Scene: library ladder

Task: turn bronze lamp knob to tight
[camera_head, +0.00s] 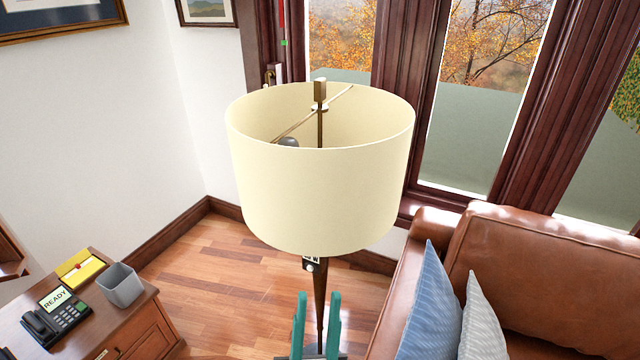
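A floor lamp stands in the middle of the head view, with a cream drum shade (318,195) on a thin dark bronze pole (320,285). A small bronze block-like knob (320,90) sits upright on top, at the centre of the shade's crossbar (293,128). Just under the shade's lower rim is a small dark plate with white marks (311,261) and a pale round part; the marks are too small to read. My gripper (317,294) shows two teal fingers, open and empty, at the bottom centre, well below the top knob. The lamp pole shows between the fingers in the picture; their depth apart is unclear.
A brown leather sofa (540,265) with a blue pillow (432,305) and a grey pillow (483,320) is at right. A wooden cabinet (135,312) at left bears a phone (55,315), a grey bin (120,285) and a yellow box (80,268). Windows stand behind; floor between is clear.

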